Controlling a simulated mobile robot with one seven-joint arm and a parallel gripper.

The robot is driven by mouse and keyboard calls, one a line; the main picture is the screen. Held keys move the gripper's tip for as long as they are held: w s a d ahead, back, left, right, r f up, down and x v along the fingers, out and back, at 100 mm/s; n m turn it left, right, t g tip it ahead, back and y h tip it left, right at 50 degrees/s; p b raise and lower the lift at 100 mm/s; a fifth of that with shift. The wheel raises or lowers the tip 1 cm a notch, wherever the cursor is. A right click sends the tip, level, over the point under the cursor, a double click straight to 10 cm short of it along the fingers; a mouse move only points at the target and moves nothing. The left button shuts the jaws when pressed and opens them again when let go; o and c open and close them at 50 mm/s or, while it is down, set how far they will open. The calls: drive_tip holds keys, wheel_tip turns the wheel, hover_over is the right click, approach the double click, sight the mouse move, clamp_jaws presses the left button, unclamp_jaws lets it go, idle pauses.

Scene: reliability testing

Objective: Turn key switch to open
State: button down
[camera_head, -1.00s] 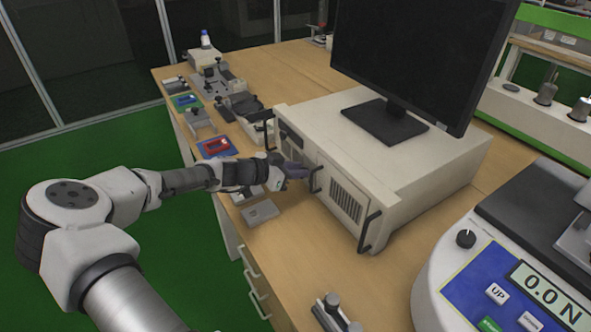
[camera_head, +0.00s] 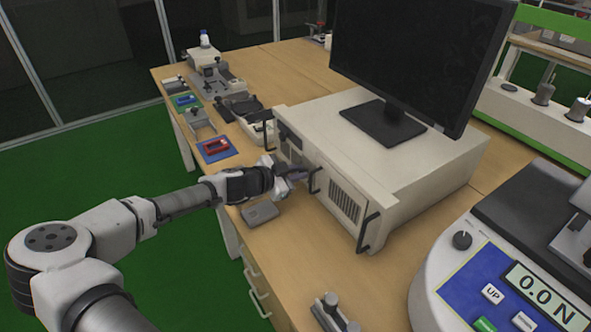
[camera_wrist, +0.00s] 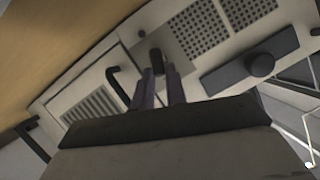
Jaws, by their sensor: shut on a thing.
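The key switch shows as a small dark key (camera_wrist: 157,60) on the front panel of a beige computer case (camera_head: 420,175). My gripper (camera_wrist: 160,76) has its two fingers close together on either side of the key, shut on it. In the head view my gripper (camera_head: 292,177) is against the case front, left of the vented panel. The fingers and wrist hide the key there. The key's exact angle is hard to tell.
A black monitor (camera_head: 420,60) stands on the case. Dark handles (camera_head: 369,232) stick out from the case front. A grey box (camera_head: 260,214) lies on the table below my wrist. A force tester (camera_head: 480,280) stands at the right.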

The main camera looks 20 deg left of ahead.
drive_tip(key=shift+s+d+f+m+t+y+b, duration=0.15)
drive_tip(key=shift+m+t+y+b, duration=0.15)
drive_tip(key=shift+m, duration=0.2)
drive_tip(key=shift+s+d+f+m+t+y+b, duration=0.1)
drive_tip(key=shift+f+m+t+y+b, duration=0.15)
drive_tip(key=shift+m, duration=0.25)
drive_tip(key=m+b, duration=0.1)
drive_tip(key=m+t+b, duration=0.1)
drive_tip(key=shift+d+f+m+t+y+b, duration=0.15)
drive_tip(key=shift+f+m+t+y+b, duration=0.1)
drive_tip(key=shift+f+m+y+b, duration=0.1)
drive_tip(key=m+b, duration=0.1)
drive_tip(key=b, duration=0.1)
drive_tip(key=m+t+b, duration=0.1)
drive_tip(key=b, duration=0.1)
drive_tip(key=shift+s+d+f+m, duration=0.1)
drive_tip(key=shift+s+f+m, duration=0.05)
drive_tip(key=shift+f+m, duration=0.1)
drive_tip(key=m+t+b, duration=0.1)
drive_tip(key=m+b, duration=0.1)
drive_tip(key=shift+b, duration=0.35)
drive_tip(key=shift+r, duration=0.1)
drive_tip(key=c, duration=1.4)
unclamp_jaws()
drive_tip(key=shift+c, duration=0.2)
